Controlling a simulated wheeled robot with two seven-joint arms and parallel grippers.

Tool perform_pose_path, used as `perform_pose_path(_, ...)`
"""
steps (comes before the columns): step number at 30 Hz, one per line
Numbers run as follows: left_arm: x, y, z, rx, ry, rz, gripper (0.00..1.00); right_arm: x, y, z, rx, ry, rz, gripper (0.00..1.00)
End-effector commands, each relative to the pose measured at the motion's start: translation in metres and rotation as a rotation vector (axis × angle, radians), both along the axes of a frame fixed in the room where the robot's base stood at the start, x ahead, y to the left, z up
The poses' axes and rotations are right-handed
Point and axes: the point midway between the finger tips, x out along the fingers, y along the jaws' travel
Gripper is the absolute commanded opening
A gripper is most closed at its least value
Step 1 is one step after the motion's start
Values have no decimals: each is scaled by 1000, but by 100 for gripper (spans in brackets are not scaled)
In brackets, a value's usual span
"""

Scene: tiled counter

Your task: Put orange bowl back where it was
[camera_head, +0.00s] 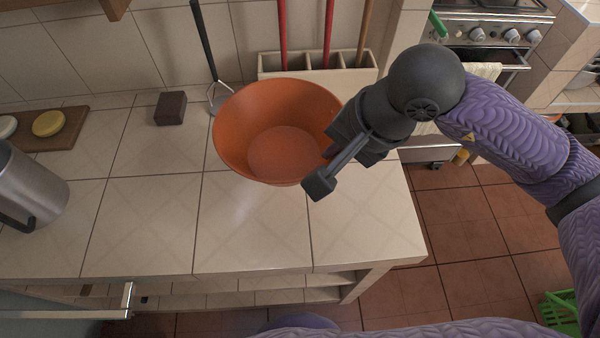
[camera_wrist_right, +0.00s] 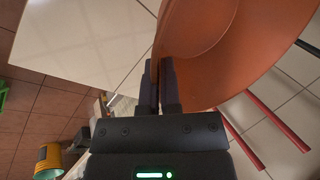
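The orange bowl (camera_head: 232,130) is at the right part of the tiled counter, open side up and tilted toward me. I cannot tell whether its base touches the counter. My right gripper (camera_head: 326,168) is at the bowl's right rim. In the right wrist view, the two fingers of this gripper (camera_wrist_right: 160,88) are close together with the edge of the orange bowl (camera_wrist_right: 210,70) between them. The fingertips partly hide the rim. My left gripper is not in view.
Behind the bowl stand a pale divided holder (camera_head: 366,75) with red-handled tools and a whisk-like utensil (camera_head: 208,50). A dark brown block (camera_head: 171,108), a wooden board (camera_head: 62,138) and a metal pot (camera_head: 35,190) are to the left. The counter front (camera_head: 150,225) is clear.

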Motion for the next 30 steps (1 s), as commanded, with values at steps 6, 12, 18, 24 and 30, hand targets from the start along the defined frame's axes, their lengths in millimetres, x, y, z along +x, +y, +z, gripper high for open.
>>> perform_pose_path(6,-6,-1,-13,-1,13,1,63,-1,0,-52,-1,7,1,0)
perform_pose_path(12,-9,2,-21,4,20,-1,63,-1,-1,-85,-1,9,1,0)
perform_pose_path(18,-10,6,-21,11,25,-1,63,0,-1,-93,-1,2,3,0)
perform_pose_path(24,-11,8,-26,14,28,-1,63,0,-1,-97,-1,3,3,0)
perform_pose_path(30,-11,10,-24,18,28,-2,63,-1,-1,-95,-1,4,2,39)
